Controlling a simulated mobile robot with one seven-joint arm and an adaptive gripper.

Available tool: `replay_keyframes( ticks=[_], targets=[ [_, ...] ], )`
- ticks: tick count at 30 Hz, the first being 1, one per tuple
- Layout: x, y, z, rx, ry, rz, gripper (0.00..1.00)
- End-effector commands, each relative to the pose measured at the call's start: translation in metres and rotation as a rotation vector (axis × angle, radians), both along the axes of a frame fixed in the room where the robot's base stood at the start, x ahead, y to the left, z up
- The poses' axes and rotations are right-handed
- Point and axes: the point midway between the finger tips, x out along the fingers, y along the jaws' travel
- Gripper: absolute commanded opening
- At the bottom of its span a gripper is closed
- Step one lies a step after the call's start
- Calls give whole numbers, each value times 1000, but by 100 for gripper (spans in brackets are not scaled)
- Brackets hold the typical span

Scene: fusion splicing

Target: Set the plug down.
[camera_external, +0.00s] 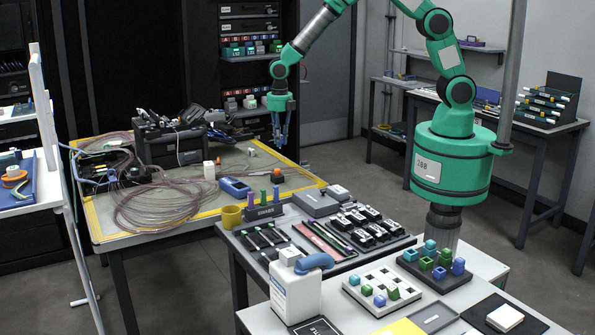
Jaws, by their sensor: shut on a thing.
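My gripper (280,143) hangs down from the green arm over the right part of the yellow-edged work table (228,199). Its narrow blue fingers point straight down and are close together, shut on the plug. The plug itself is too small at this distance to make out between the fingertips. The fingertips appear to be above the table surface, but the exact gap cannot be told. A small dark block with an orange top (278,176) stands on the table below the gripper.
A coil of clear tubing (165,208) covers the table's left half, beside a black machine (170,143). A white block (209,170) and a blue handheld device (235,187) lie nearby. A bench with trays of connectors (325,240) and a white bottle (296,292) stands in front.

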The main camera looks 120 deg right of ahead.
Motion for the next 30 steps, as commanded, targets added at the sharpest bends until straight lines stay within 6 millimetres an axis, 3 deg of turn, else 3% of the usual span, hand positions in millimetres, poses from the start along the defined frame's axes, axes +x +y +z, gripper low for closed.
replay_keyframes(
  ticks=[3,9,23,30],
  targets=[
    [0,3,-24,3,5,6,2],
    [1,3,-45,1,2,7,2],
    [2,3,-49,1,1,8,2],
    [16,-5,-51,0,1,8,2]
  ],
)
